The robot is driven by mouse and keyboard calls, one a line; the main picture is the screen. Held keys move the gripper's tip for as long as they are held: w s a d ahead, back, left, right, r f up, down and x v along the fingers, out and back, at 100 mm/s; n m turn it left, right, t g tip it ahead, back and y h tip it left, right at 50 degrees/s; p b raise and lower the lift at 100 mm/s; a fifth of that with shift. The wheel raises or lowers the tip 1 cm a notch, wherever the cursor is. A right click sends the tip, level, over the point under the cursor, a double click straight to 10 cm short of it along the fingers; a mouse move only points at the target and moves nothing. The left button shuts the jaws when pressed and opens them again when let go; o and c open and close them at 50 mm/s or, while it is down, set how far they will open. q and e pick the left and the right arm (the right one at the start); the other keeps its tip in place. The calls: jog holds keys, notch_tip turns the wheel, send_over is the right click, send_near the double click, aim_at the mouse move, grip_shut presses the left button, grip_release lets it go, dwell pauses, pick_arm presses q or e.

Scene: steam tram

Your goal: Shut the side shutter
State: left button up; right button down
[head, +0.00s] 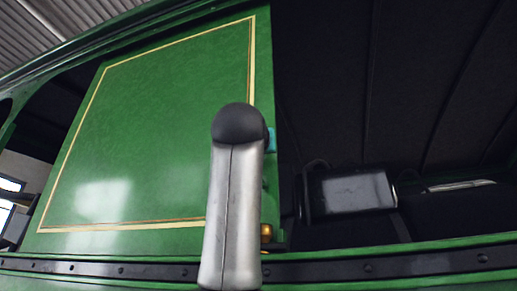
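The side shutter (150,120) is a green panel with a gold and red border line. It fills the left and middle of the head view, with an open, dark gap to its right. A small brass knob (266,232) shows at its lower right edge. A grey link of my arm with a black rounded end stands in front of the shutter's right edge and hides part of it. A small teal piece shows just behind that link; I cannot tell what it belongs to. Neither gripper can be made out.
A dark riveted rail (130,271) runs along the green sill below the shutter. Through the opening, a dark box with a shiny face (352,193) stands inside. A narrow opening also shows left of the shutter.

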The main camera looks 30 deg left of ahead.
pick_arm(q)
grip_shut()
jog(key=shift+s, duration=0.1)
dwell(0.8)
